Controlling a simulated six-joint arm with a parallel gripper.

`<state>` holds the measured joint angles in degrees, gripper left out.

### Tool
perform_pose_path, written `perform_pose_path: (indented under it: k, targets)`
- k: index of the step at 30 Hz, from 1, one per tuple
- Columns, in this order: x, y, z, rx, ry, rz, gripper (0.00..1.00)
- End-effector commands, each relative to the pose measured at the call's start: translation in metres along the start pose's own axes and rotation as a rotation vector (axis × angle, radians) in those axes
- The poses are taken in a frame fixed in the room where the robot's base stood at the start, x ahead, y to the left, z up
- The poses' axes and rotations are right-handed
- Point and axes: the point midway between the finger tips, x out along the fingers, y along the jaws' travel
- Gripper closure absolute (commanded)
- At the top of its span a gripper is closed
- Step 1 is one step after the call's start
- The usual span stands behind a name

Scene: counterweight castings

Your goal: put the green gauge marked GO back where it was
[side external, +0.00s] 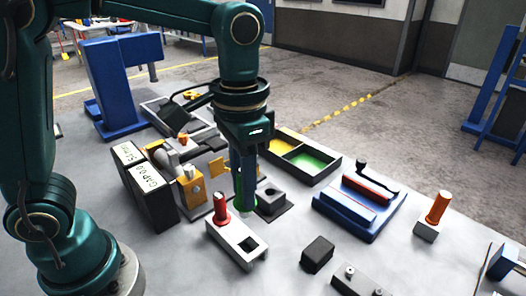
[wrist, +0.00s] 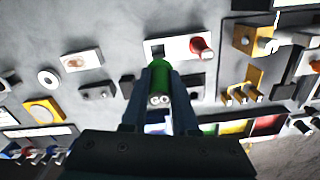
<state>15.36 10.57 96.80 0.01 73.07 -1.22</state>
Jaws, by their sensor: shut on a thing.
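My gripper (side external: 244,188) is shut on the green gauge (side external: 240,204), which hangs upright below the fingers. In the wrist view the green gauge (wrist: 159,84) sits between my gripper's two fingers (wrist: 159,76), with the letters GO on its near end. A white stand (side external: 228,236) is on the table just below and in front of the gauge. The stand holds a red gauge (side external: 221,208) at one end and has an empty dark square opening at the other. In the wrist view the white stand (wrist: 179,54) and the red gauge (wrist: 201,47) also show. The gauge appears clear of the stand.
A grey block with a hole (side external: 270,202) stands close to the right of the gauge. A tray with coloured compartments (side external: 330,168) lies behind. A blue fixture (side external: 350,210), a small black block (side external: 317,252) and an orange-handled piece (side external: 437,208) are to the right.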

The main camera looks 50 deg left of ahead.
Motion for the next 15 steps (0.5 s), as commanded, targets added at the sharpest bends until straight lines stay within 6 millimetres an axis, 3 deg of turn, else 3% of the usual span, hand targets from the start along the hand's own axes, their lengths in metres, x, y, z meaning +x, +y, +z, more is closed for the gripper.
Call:
perform_pose_path:
  k: [2, 9, 15]
  targets:
    - [0.004, 0.003, 0.001, 0.012, 0.010, 0.000, 1.00]
    - [0.047, 0.004, 0.001, 0.015, 0.006, 0.000, 1.00]
    - [0.065, 0.003, 0.000, 0.015, 0.009, 0.000, 1.00]
